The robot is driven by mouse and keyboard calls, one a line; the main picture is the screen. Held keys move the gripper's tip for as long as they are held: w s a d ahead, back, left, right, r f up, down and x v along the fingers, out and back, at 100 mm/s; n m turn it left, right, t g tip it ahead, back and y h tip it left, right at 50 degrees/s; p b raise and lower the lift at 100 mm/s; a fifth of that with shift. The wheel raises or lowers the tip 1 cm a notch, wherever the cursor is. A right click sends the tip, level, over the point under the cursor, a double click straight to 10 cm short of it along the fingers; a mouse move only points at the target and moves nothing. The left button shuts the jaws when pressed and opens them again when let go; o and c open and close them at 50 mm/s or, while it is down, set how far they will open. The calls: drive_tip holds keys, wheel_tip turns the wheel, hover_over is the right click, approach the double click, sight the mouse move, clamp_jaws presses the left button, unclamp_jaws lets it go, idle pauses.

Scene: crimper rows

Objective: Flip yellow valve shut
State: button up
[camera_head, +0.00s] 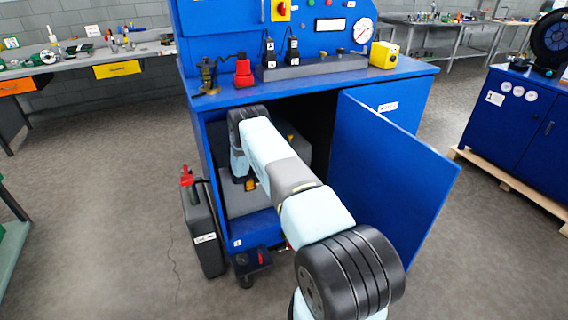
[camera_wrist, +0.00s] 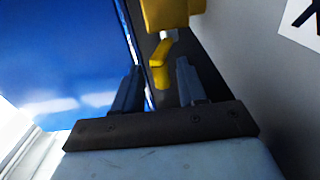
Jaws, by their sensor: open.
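The yellow valve shows in the wrist view as a yellow block (camera_wrist: 172,12) at the top, with a short bent yellow lever (camera_wrist: 159,62) below it. My gripper (camera_wrist: 158,68) is open, one dark finger on each side of the lever's lower end. I cannot tell whether either finger touches it. In the head view my arm reaches into the open blue cabinet (camera_head: 222,222), and the gripper is low inside, mostly hidden by the arm. A small yellow-orange patch (camera_head: 250,184) shows there; I cannot tell if it is the valve.
The blue cabinet door (camera_head: 392,170) stands open to the right of my arm. A black canister (camera_head: 203,232) stands on the floor left of the cabinet. The cabinet top holds a red-topped part (camera_head: 243,72) and a yellow box (camera_head: 384,54). Floor at the left is free.

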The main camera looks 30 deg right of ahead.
drive_tip(key=a, duration=0.6)
drive_tip(key=shift+w+a, duration=0.25)
drive_tip(key=shift+w, duration=0.05)
drive_tip(key=shift+f, duration=0.1)
drive_tip(key=shift+c, duration=0.2)
